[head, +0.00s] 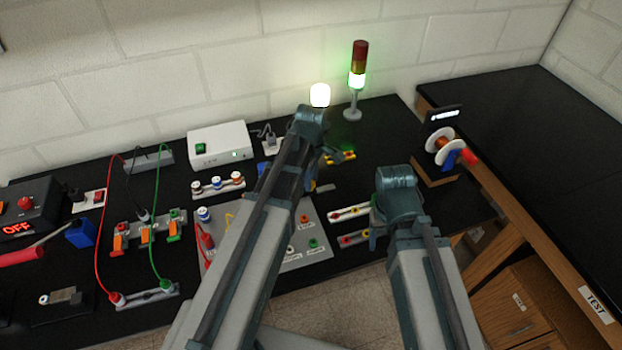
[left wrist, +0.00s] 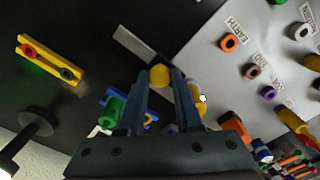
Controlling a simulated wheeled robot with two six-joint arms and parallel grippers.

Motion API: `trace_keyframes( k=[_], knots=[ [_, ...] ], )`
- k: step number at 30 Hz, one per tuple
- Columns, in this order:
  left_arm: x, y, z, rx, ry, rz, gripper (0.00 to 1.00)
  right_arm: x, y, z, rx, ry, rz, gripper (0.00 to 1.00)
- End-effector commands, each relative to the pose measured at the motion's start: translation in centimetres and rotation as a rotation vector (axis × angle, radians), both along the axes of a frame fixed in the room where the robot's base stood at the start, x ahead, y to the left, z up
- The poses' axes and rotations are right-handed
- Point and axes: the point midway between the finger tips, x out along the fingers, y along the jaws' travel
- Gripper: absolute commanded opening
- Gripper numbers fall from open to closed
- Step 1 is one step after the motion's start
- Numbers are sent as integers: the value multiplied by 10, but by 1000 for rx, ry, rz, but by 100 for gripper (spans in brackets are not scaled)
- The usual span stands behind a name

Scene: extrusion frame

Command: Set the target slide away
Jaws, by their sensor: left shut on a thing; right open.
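My left gripper (head: 318,180) reaches down past the far edge of the grey panel. In the left wrist view its fingers (left wrist: 160,78) are shut on a round yellow knob (left wrist: 160,76). A flat grey bar (left wrist: 136,44) extends from beside the knob over the black bench top. The bar also shows in the head view (head: 326,188), just right of my left fingers. I cannot tell for sure whether this knobbed bar is the target slide, or whether it touches the bench. My right gripper (head: 374,232) is open beside the terminal strips, with nothing seen in it.
The grey panel (head: 313,258) with coloured sockets lies close to the left gripper. A yellow two-socket block (left wrist: 45,62) is nearby. Red and green leads run across the left.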

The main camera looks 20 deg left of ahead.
Motion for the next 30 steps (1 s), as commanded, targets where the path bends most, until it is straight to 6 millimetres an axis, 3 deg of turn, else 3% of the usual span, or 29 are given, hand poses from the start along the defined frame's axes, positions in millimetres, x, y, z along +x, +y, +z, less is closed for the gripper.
trace_keyframes(
  k=[22, 30],
  knots=[
    [1, -1, 0, 0, 0, 0, 0, 0, 0, 0, 0, 0, 0, 64],
    [20, -28, 0, 0, 0, -2, 0, 0, 0, 0, 0, 0, 0, 64]
  ],
)
